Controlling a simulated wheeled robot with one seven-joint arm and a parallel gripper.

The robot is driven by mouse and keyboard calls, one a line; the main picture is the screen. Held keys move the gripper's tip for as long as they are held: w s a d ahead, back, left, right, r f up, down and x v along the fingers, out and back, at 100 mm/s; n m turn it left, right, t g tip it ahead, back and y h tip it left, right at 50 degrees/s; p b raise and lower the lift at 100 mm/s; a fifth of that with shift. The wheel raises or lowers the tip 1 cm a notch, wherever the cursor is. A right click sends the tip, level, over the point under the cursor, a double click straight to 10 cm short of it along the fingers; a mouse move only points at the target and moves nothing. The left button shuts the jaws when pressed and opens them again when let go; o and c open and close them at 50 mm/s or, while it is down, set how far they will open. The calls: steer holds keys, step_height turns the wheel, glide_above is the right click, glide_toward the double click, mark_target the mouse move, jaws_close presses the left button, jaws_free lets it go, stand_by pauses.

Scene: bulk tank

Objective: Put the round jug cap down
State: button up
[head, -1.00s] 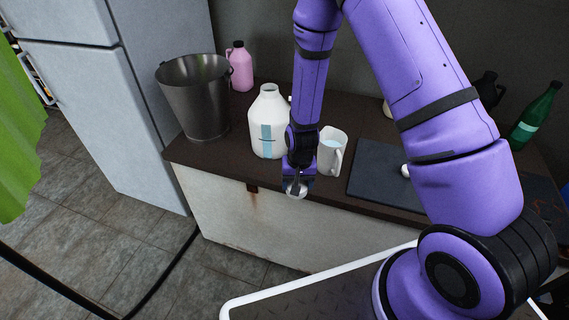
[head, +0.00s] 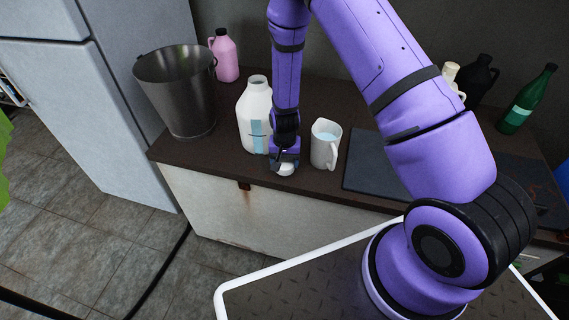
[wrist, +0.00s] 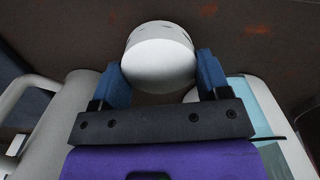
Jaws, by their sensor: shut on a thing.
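The round jug cap (wrist: 158,58) is white and sits between the two blue fingers of my gripper (wrist: 160,75) in the wrist view. My gripper is shut on it. In the head view the cap (head: 285,169) shows at the end of my gripper (head: 284,160), at the front edge of the dark counter (head: 215,160). I cannot tell whether the cap touches the counter. The white jug (head: 256,115) with a blue stripe stands open and upright just behind and left of my gripper.
A white mug (head: 325,146) stands close to the right of my gripper. A metal bucket (head: 185,95) and a pink jug (head: 225,58) stand to the left. A dark board (head: 372,165) lies to the right, with several bottles behind it.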

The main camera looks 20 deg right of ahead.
mark_target(285, 164)
steer(key=shift+w+d+f, duration=0.1)
steer(key=shift+w+d, duration=0.2)
steer(key=shift+w, duration=0.5)
steer(key=shift+f, duration=1.75)
steer(key=shift+f, duration=0.15)
steer(key=o, duration=0.9)
